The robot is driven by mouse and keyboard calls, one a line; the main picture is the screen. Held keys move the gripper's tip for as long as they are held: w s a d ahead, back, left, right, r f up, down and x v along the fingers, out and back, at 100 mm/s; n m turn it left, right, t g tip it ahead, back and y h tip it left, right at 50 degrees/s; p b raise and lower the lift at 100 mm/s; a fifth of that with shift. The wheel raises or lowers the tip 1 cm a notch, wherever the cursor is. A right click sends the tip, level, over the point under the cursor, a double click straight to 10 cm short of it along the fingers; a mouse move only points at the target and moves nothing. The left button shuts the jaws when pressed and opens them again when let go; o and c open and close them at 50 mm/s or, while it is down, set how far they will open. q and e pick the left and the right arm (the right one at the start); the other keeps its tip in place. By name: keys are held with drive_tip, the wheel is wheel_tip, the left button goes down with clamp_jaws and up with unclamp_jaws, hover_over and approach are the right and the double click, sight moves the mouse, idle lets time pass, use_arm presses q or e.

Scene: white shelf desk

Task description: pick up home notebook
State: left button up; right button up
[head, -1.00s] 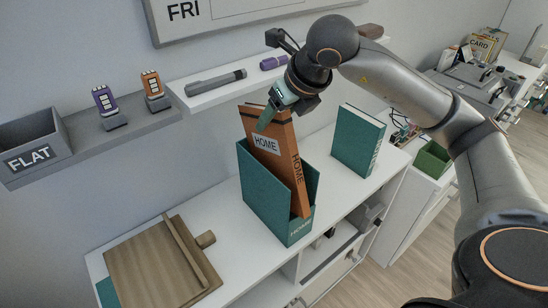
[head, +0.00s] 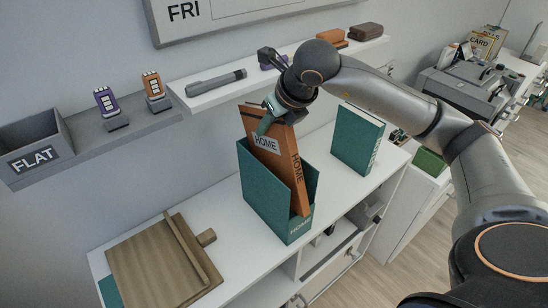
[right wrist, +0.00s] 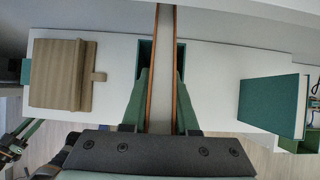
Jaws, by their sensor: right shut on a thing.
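The orange home notebook (head: 284,163), with dark bands and HOME on its cover and spine, stands tilted in a teal holder (head: 262,204) also marked HOME. My right gripper (head: 264,124) is at the notebook's top edge with its fingers on either side, shut on it. In the right wrist view the notebook (right wrist: 161,75) runs edge-on between the two green fingers (right wrist: 160,110), with the holder (right wrist: 145,52) around its far part. The notebook's lower part is hidden inside the holder.
A teal book (head: 357,139) stands on the white desk to the right. A wooden board (head: 150,265) lies at the left. Above, a shelf (head: 205,100) holds a grey flashlight-like object (head: 215,83), stamps and a FLAT bin (head: 35,150).

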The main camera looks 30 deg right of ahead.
clamp_jaws()
drive_tip(key=shift+w+r, duration=0.1)
idle(0.8)
